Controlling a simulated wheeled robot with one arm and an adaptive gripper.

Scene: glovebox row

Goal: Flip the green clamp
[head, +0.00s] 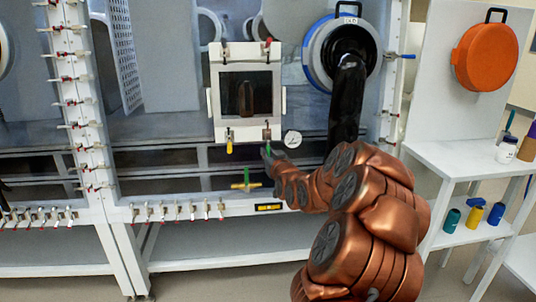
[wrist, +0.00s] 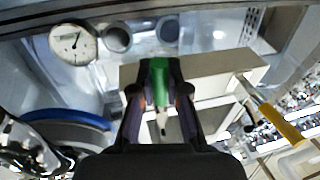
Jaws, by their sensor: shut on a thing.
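The green clamp (head: 268,148) is at the lower right corner of the white square hatch frame (head: 214,88). In the wrist view the green clamp (wrist: 157,82) lies between my two fingers, pointing away from the hatch's lower edge. My gripper (head: 266,153) is shut on it, and it also shows in the wrist view (wrist: 160,100). In the head view my gripper partly hides the clamp's lower end. The clamp's metal base is partly hidden by my fingers in the wrist view.
A yellow clamp (head: 229,142) hangs at the hatch's lower left corner. A round gauge (head: 293,138) is just right of my gripper. A green and yellow valve (head: 246,181) sits below. A round blue-rimmed port (head: 313,52) stands at the right. A white shelf (head: 455,160) is farther right.

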